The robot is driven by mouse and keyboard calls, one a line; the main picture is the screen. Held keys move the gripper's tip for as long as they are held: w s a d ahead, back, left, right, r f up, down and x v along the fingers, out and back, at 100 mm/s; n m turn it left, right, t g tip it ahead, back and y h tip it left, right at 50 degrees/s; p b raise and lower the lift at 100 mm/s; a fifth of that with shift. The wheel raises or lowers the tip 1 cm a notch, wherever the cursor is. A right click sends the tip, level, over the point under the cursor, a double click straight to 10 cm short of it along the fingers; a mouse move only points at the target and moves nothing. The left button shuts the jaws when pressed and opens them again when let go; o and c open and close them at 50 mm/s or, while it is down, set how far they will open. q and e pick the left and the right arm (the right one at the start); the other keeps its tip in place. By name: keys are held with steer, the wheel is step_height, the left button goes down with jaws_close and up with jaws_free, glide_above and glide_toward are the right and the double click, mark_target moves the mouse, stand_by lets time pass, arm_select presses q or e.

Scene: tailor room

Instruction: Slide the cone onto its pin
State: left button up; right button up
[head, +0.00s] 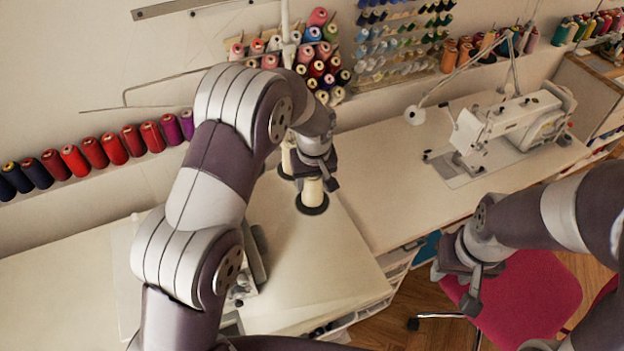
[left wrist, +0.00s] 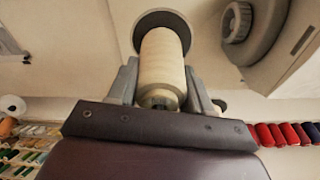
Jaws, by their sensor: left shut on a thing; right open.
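A cream thread cone (head: 313,191) is upright under my left gripper (head: 318,178), right over a dark round base disc (head: 312,208) on the table. In the left wrist view the cone (left wrist: 162,62) is between the two fingers, which are shut on it, and the disc (left wrist: 146,18) shows beyond its far end. The pin is hidden, so I cannot tell how far the cone is on it or whether it touches the disc. My right gripper (head: 468,283) is open and empty, over the red chair, away from the table.
A second cream cone (head: 287,158) stands just behind my left gripper, close to the stand's pole (head: 285,22). A white sewing machine (head: 515,125) is on the right table. Thread spools (head: 112,149) line the wall. The white tabletop (head: 318,262) in front of the disc is clear.

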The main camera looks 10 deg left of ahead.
arm_select(q)
steer(key=shift+s+f, duration=0.15)
steer(key=shift+f, duration=0.1)
